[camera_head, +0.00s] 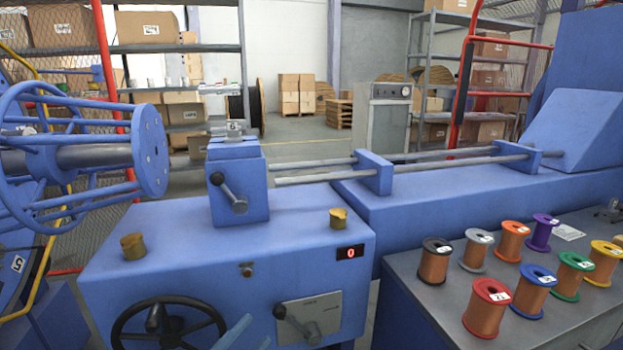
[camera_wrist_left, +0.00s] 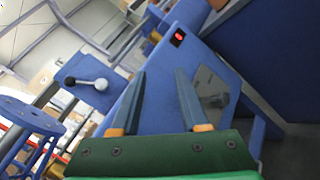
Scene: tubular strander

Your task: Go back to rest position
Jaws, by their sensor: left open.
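My left gripper (camera_head: 250,330) shows only by its pale blue fingertips at the bottom edge of the head view, in front of the blue machine cabinet (camera_head: 190,255), beside the black handwheel (camera_head: 168,325). In the left wrist view the gripper (camera_wrist_left: 160,72) is open, with its two fingers spread and nothing between them. Beyond the fingers lie the blue cabinet and its red lit display (camera_wrist_left: 178,38). A crank lever with a ball end (camera_wrist_left: 100,84) is to the left of the fingers. My right gripper is not in view.
A grey lever panel (camera_head: 310,318) is just right of the left fingertips. A dark table (camera_head: 425,315) with several wire spools, such as a red one (camera_head: 488,308), stands at the right. A blue round cage (camera_head: 150,150) is at the left. Open floor (camera_head: 300,130) lies behind the machine.

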